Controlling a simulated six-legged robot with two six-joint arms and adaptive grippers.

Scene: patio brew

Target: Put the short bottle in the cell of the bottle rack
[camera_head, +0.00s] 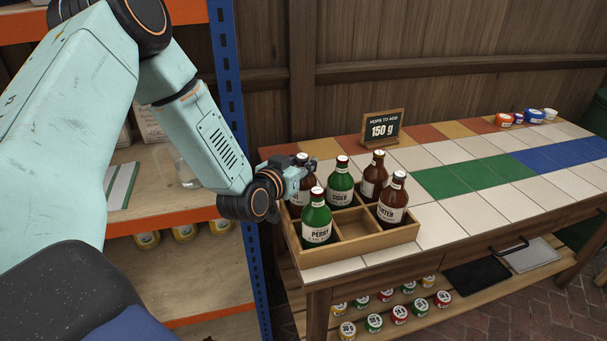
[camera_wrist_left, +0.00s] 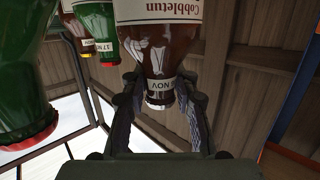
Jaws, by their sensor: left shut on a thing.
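The wooden bottle rack (camera_head: 375,243) stands on the tiled table. My left gripper (camera_head: 303,169) is shut on the neck of a brown bottle (camera_head: 299,198) at the rack's back left cell; the gripper partly covers it. In the left wrist view the fingers (camera_wrist_left: 160,100) lie either side of this brown bottle (camera_wrist_left: 160,50), which shows upside down. Whether its base touches the rack floor is hidden. A green Perry bottle (camera_head: 316,221), a green Cider bottle (camera_head: 340,184), a brown bottle (camera_head: 374,178) and a brown Porter bottle (camera_head: 392,204) fill other cells. The front middle cell (camera_head: 356,228) is empty. My right gripper is out of view.
A small sign reading 150 g (camera_head: 382,130) stands behind the rack. Small tubs (camera_head: 518,117) sit at the table's far right end. A shelf with a blue post (camera_head: 228,80) rises left of the table. The tiles right of the rack are clear.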

